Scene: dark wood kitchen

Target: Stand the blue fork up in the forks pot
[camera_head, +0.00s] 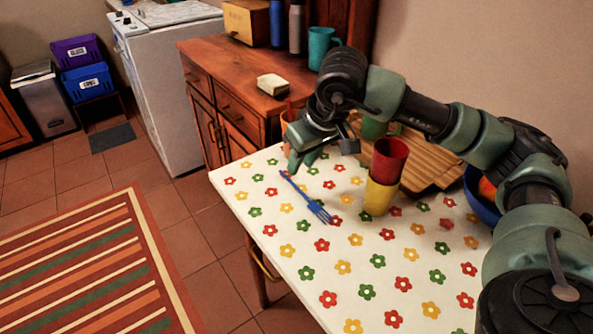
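The blue fork (306,198) lies on the white flower-patterned table (330,272), tines toward the front and handle end toward the back left. My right gripper (294,164) is low over the table at the handle end. From here I cannot tell whether its fingers are open or touch the fork. A red cup (390,158) and a yellow cup (378,198) show one above the other, right of the fork. A green cup (373,128) and an orange one (288,117) are partly hidden behind my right arm. No label shows which is the forks pot. My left gripper is out of view.
A ribbed wooden board (428,160) and a blue bowl (481,208) are at the table's right, partly hidden by my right arm. A wooden cabinet (225,75) stands behind. The table's front is clear.

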